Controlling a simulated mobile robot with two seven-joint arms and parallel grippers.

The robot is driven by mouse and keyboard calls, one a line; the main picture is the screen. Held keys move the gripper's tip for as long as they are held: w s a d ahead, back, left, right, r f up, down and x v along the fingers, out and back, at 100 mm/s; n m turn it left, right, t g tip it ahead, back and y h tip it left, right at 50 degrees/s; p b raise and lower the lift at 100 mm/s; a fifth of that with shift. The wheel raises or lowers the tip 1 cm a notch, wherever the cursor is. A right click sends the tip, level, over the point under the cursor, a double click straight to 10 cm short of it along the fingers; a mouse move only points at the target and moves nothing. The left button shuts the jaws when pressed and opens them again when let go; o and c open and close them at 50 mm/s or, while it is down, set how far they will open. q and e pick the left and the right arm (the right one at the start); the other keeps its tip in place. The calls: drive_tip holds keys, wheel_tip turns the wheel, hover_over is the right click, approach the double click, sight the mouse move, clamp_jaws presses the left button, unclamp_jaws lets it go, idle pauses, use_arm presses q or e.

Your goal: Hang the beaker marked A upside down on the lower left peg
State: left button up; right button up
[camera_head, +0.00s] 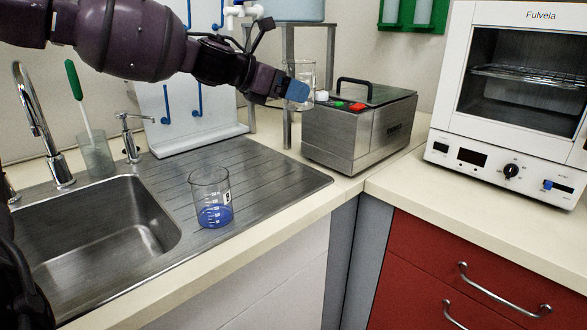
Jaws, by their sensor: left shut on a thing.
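My left gripper (287,92) is shut on a clear glass beaker (306,75), held in the air near the metal bath. I cannot read a mark on this beaker or tell for sure which way up it is. A second beaker (211,192) with blue at its bottom and a small white label stands upright on the ribbed drainboard; its letter is too small to read surely. The white pegboard (180,92) stands behind the sink with blue pegs. The lower left peg (165,108) is empty, and so is the lower right peg (198,103). My right gripper is not in view.
The steel sink (95,235) with its tall faucet (40,125) is at left. A glass with a green-handled brush (95,155) and a small tap (131,140) stand left of the pegboard. The metal bath (358,130) and white oven (515,100) are at right. The drainboard's right part is clear.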

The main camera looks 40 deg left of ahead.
use_arm(q)
wheel_tip(320, 180, down, 12)
drive_tip(key=shift+f+p, duration=0.1)
drive_tip(key=shift+p, duration=1.05)
drive_tip(key=shift+f, duration=1.1)
wheel_tip(320, 180, down, 2)
drive_tip(key=shift+f+p, duration=0.1)
drive_tip(key=shift+p, duration=0.2)
drive_tip(key=shift+f, duration=0.15)
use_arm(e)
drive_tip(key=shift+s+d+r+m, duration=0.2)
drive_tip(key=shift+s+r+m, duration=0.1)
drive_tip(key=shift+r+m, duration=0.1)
use_arm(q)
drive_tip(key=shift+f, duration=0.1)
drive_tip(key=o, duration=1)
